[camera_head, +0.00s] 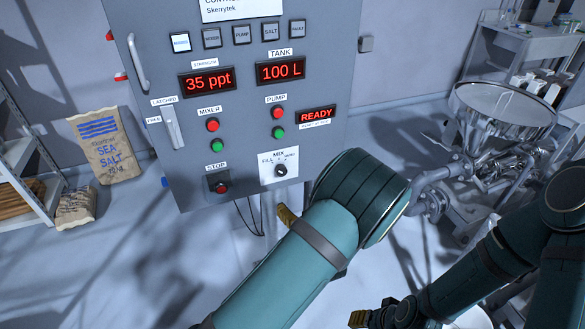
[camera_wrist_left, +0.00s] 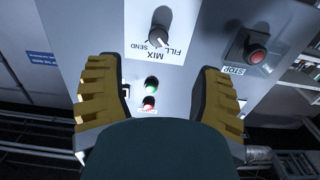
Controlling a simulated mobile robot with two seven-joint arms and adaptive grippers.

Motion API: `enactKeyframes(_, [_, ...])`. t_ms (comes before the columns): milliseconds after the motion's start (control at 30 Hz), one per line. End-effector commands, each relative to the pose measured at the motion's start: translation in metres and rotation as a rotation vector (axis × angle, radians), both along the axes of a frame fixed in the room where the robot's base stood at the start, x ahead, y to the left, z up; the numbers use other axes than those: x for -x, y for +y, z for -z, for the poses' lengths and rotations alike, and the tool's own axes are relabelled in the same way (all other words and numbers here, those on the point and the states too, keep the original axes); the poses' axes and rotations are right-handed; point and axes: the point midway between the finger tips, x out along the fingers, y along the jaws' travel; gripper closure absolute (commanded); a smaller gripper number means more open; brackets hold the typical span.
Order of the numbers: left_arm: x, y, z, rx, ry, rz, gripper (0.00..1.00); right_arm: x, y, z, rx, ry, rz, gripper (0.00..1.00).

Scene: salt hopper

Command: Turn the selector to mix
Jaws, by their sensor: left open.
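The selector is a dark knob (camera_head: 281,171) on a white plate marked FILL, MIX and SEND, low on the grey control panel. It also shows upside down in the left wrist view as the selector knob (camera_wrist_left: 161,27). In the head view one yellow finger (camera_head: 287,215) shows just below the selector plate; my left arm hides the rest. My right gripper (camera_head: 372,314) is partly visible at the bottom edge.
The red STOP button (camera_head: 221,187) sits left of the selector. Green (camera_head: 279,133) and red (camera_head: 278,113) pump buttons are above it. The display (camera_head: 316,115) reads READY. A steel hopper (camera_head: 505,108) stands right; a salt sack (camera_head: 105,147) leans at the left wall.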

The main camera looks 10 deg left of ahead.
Motion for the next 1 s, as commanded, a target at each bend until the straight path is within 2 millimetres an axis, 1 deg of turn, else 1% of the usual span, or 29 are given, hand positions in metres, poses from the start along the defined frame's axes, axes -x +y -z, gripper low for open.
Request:
enactKeyframes(33, [-0.001, -0.002, -0.005, -0.007, -0.014, -0.002, 0.33, 0.000, 0.000, -0.001, 0.000, 0.000, 0.000, 0.53])
enactKeyframes(100, [-0.003, -0.001, -0.007, -0.012, -0.026, -0.007, 0.33, 0.000, 0.000, -0.002, 0.000, 0.000, 0.000, 0.53])
enactKeyframes(267, [-0.016, 0.009, -0.007, -0.012, -0.028, -0.010, 0.33, 0.000, 0.000, -0.001, 0.000, 0.000, -0.001, 0.53])
enactKeyframes(700, [-0.085, 0.056, -0.007, -0.012, -0.026, -0.008, 0.33, 0.000, 0.000, -0.001, 0.000, 0.000, -0.001, 0.53])
enactKeyframes(833, [-0.101, 0.066, -0.007, -0.011, -0.027, -0.007, 0.33, 0.000, 0.000, -0.001, 0.000, 0.000, -0.001, 0.53])
enactKeyframes(1000, [-0.112, 0.074, -0.007, -0.012, -0.025, -0.007, 0.33, 0.000, 0.000, -0.001, 0.000, 0.000, -0.001, 0.53])
